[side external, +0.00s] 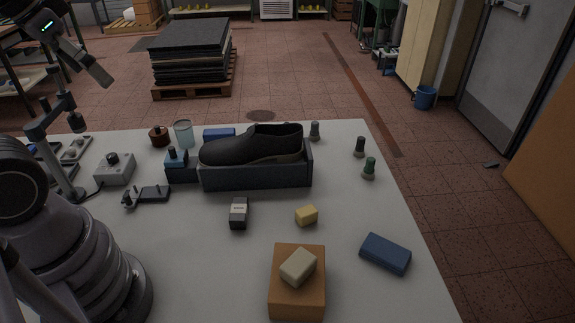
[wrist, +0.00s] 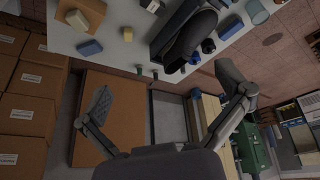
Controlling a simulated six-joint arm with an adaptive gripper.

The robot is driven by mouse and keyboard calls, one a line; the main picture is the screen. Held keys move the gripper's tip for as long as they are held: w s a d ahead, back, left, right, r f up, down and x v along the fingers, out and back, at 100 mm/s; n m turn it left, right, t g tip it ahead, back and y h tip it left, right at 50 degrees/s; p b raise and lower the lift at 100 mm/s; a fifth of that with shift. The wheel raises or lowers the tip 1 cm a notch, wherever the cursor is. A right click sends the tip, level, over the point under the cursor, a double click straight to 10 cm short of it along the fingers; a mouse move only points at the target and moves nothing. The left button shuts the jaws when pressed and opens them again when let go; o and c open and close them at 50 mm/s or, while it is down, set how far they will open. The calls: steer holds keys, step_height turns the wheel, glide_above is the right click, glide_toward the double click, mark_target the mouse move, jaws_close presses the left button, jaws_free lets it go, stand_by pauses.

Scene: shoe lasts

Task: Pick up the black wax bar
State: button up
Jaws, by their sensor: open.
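The black wax bar (side external: 239,213) lies on the white table, in front of the dark shoe. It is a small dark block with a pale label band. In the wrist view the bar (wrist: 151,5) shows small at the top edge, partly cut off. My gripper (wrist: 164,80) is open and empty, its two fingers spread wide. It is well away from the bar, and the wrist camera looks past the table's edge to the floor and boxes.
A black shoe (side external: 250,146) sits on a dark grey tray (side external: 256,177) behind the bar. A yellow block (side external: 306,215), a blue block (side external: 385,253) and a cream block (side external: 298,267) on an orange box (side external: 297,298) lie nearby. Table around the bar is clear.

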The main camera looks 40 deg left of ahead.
steer(key=w+f+n+g+h, duration=0.2)
steer(key=w+f+n+h, duration=0.35)
steer(key=f, duration=0.25)
steer(key=w+f+n+g+h, duration=0.2)
steer(key=w+f+n+h, duration=0.3)
steer(key=f, duration=0.4)
steer(key=w+a+f+n+t+h, duration=0.1)
steer(key=a+f+n+t, duration=0.3)
steer(key=f+n, duration=0.45)
steer(key=n+t+y, duration=0.1)
steer(key=n+t, duration=0.3)
steer(key=n, duration=0.2)
glide_toward(239, 209)
steer(key=v, duration=0.3)
steer(key=shift+s+a+r, duration=0.1)
steer(key=shift+a+r, duration=0.05)
steer(key=shift+a, duration=0.2)
steer(key=shift+d+f+n, duration=0.15)
steer(key=shift+f+n, duration=0.15)
steer(key=shift+f, duration=0.05)
steer(key=shift+y, duration=0.25)
steer(key=x, duration=1.3)
steer(key=shift+d, duration=0.25)
steer(key=c, duration=1)
